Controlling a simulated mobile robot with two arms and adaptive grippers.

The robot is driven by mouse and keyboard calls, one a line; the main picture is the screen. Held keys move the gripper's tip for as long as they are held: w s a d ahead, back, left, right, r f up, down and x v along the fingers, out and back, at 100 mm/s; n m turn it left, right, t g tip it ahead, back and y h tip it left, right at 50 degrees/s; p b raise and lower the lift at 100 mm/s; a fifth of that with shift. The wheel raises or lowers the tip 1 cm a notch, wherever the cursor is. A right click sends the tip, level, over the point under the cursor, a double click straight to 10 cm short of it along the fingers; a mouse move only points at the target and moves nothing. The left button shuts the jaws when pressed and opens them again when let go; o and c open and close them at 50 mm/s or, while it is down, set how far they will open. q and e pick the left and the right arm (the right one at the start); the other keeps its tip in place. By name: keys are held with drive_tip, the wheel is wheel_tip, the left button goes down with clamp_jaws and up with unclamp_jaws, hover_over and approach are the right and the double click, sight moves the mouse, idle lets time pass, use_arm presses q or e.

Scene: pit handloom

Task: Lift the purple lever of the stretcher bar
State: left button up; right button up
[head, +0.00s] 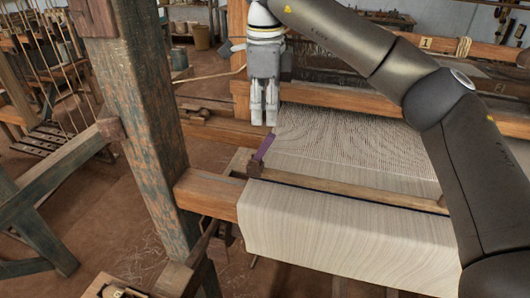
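The purple lever (265,147) sits at the left end of the stretcher bar (340,186), tilted up and to the right from a small brown block. The wooden bar lies across the pale woven cloth (340,235). My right gripper (264,122) points down just above the lever's upper end in the picture. Its two fingers show a narrow gap with nothing seen between them. I see no contact with the lever, but the exact distance in depth is hard to judge. My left gripper is out of view.
A thick worn wooden post (150,120) stands left of the lever. The cloth beam's wooden end (208,194) juts out below it. Pale warp threads (350,135) stretch behind the bar, with a wooden crossbeam (340,95) beyond. My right arm spans the right side.

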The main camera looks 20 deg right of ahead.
sight(267, 139)
drive_tip(key=f, duration=0.3)
drive_tip(key=d+f+p, duration=0.1)
drive_tip(key=f, duration=0.1)
drive_tip(key=shift+w+d, duration=0.1)
drive_tip(key=shift+w, duration=0.3)
drive_tip(key=f, duration=0.1)
drive_tip(key=f+p, duration=0.1)
drive_tip(key=f, duration=0.1)
drive_tip(key=shift+a+f, duration=0.3)
drive_tip(key=shift+a, duration=0.05)
drive_tip(key=shift+f, duration=0.3)
drive_tip(key=shift+w+d+f, duration=0.1)
drive_tip(key=shift+d+f, duration=0.05)
drive_tip(key=shift+f, duration=0.2)
drive_tip(key=c, duration=0.4)
clamp_jaws()
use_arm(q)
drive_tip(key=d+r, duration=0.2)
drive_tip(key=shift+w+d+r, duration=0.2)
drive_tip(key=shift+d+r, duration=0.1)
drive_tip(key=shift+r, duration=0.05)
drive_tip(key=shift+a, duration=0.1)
